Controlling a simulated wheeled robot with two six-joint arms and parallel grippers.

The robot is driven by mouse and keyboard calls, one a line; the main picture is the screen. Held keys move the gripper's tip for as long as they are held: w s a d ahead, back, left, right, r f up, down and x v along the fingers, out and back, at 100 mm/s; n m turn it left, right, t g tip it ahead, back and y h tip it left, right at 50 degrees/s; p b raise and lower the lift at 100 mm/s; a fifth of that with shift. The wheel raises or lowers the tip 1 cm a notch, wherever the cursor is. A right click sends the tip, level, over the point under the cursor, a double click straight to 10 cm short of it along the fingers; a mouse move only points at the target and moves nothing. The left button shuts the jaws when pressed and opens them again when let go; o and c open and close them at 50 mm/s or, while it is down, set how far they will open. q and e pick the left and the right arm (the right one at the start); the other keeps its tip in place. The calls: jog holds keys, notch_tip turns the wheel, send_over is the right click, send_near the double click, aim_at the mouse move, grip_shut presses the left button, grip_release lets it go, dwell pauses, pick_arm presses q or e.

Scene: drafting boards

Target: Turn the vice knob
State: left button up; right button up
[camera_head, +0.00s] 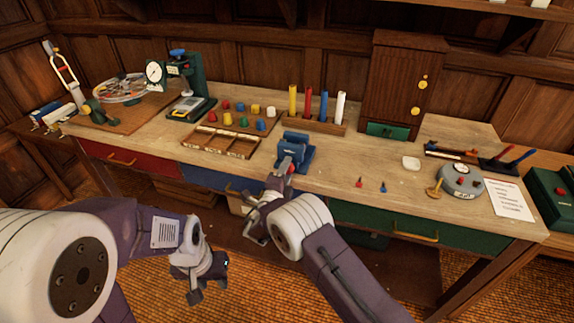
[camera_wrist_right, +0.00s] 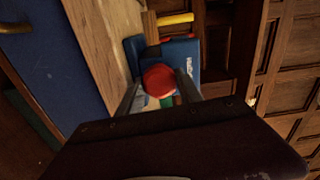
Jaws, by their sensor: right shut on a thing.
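The blue vice (camera_head: 294,150) stands at the front edge of the wooden bench, near the middle of the head view. Its red knob (camera_wrist_right: 158,80) faces me and sits between the two grey fingers of my right gripper (camera_wrist_right: 158,92). In the head view my right gripper (camera_head: 281,176) reaches the front of the vice from below and is shut on the knob. The vice body (camera_wrist_right: 180,60) shows behind the knob in the wrist view. My left gripper (camera_head: 209,283) hangs low in front of the bench, away from the vice, with its fingers apart and empty.
A divided wooden tray (camera_head: 218,152) lies left of the vice, with coloured pieces behind it. A rack (camera_head: 312,123) of coloured rods stands behind the vice. Small red and blue pegs lie to the right. Drawers (camera_head: 208,178) line the bench front.

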jog(key=shift+n+p, duration=0.85)
jog(key=shift+n, duration=1.05)
jog(key=o, duration=1.4)
jog(key=shift+c, duration=0.2)
jog(key=v, duration=0.9)
jog(key=shift+r, duration=0.1)
